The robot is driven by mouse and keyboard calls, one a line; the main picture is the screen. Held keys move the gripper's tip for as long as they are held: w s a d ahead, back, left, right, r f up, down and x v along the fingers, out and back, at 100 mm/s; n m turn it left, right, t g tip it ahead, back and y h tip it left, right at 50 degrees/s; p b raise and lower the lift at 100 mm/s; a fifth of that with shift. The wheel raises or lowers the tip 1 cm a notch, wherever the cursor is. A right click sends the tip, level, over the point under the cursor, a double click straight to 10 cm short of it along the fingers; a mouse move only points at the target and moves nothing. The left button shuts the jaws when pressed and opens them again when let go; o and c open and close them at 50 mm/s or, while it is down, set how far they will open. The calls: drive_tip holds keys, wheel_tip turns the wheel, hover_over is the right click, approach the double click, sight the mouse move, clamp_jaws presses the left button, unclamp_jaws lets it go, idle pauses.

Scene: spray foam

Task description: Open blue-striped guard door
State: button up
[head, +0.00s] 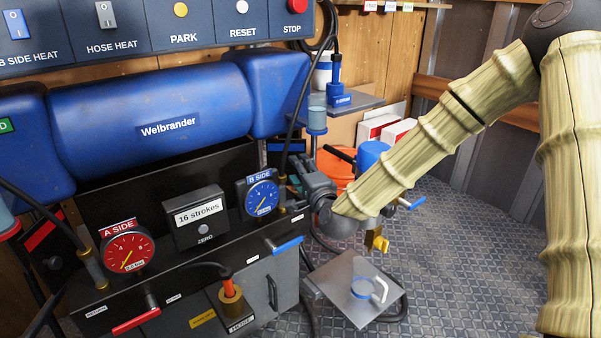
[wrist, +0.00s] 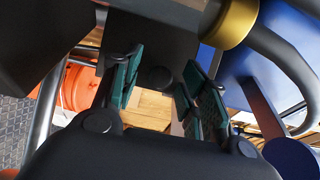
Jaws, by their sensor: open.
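A dark panel with blue stripes (head: 285,146), which looks like the guard door, shows beside the right end of the blue machine, behind a hanging black cable. My gripper (head: 306,174) is just below and to the right of it, right of the B SIDE gauge (head: 262,198). In the wrist view, the two green-padded fingers of my gripper (wrist: 162,85) stand apart. A dark block lies beyond them, with wood behind. I see no clear grip on anything, and I cannot make out the door's handle or hinge there.
The blue Welbrander cylinder (head: 165,105) and the black cabinet (head: 190,282) fill the left. A metal stand (head: 345,302) is below my gripper. A brass fitting (wrist: 229,22) and curved pipe are close by in the wrist view. The patterned floor at right is mostly clear.

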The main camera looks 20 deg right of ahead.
clamp_jaws()
drive_tip(key=shift+a, duration=0.1)
drive_tip(key=shift+s+a+m+h+p, duration=0.35)
drive_tip(key=shift+s+m+h, duration=0.25)
drive_tip(key=shift+h, duration=0.5)
drive_tip(key=shift+w, duration=0.1)
unclamp_jaws()
drive_tip(key=s, duration=1.2)
drive_tip(key=shift+a, duration=0.4)
